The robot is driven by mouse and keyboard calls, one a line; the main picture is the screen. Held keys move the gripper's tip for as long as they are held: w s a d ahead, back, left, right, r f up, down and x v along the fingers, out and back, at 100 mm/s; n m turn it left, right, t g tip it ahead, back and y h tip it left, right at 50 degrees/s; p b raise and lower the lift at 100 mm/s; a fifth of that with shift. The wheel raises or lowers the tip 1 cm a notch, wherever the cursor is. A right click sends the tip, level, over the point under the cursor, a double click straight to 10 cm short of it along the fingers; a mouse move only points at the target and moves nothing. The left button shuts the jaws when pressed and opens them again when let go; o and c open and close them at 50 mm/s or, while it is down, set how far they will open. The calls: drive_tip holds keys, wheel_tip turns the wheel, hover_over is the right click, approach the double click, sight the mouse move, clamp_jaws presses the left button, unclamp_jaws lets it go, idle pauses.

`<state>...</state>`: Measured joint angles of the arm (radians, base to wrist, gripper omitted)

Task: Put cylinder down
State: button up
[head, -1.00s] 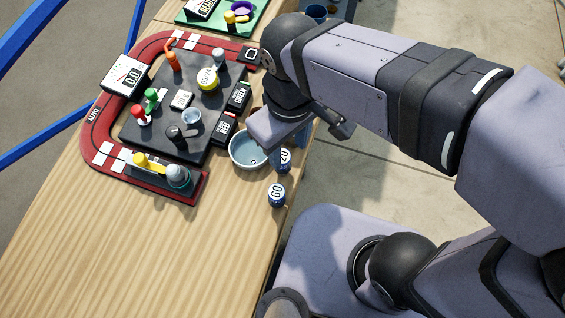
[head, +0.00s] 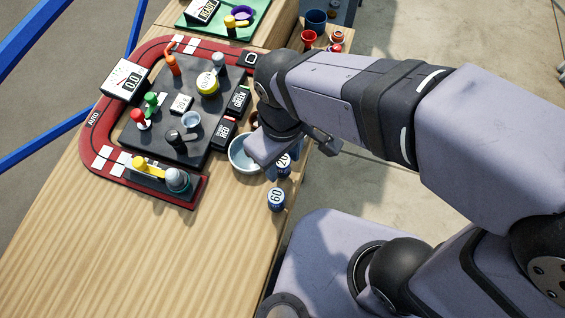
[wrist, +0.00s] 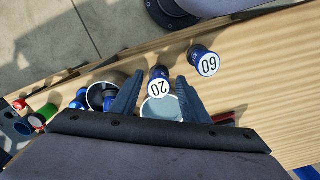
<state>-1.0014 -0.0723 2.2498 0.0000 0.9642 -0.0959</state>
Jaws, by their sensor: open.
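A blue cylinder with a white top marked 20 (head: 284,163) is near the table's right edge. In the wrist view this 20 cylinder (wrist: 159,84) shows between the two fingertips. My gripper (wrist: 159,86) is open, one finger on each side of it, with a visible gap to each finger. In the head view my gripper (head: 275,167) is partly hidden by my own wrist. A like cylinder marked 60 (head: 276,199) stands on the table in front of it; it is also to the right in the wrist view (wrist: 205,61).
A pale bowl (head: 241,156) stands just left of the 20 cylinder. A dark panel with knobs (head: 160,130) and a red track (head: 100,155) lie further left. The near wood tabletop (head: 140,250) is clear.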

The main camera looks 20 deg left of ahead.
drive_tip(key=shift+w+f, duration=0.1)
drive_tip(key=shift+f, duration=1.25)
clamp_jaws()
drive_tip(key=shift+r, duration=0.1)
wheel_tip(320, 180, up, 10)
drive_tip(key=shift+f, duration=0.1)
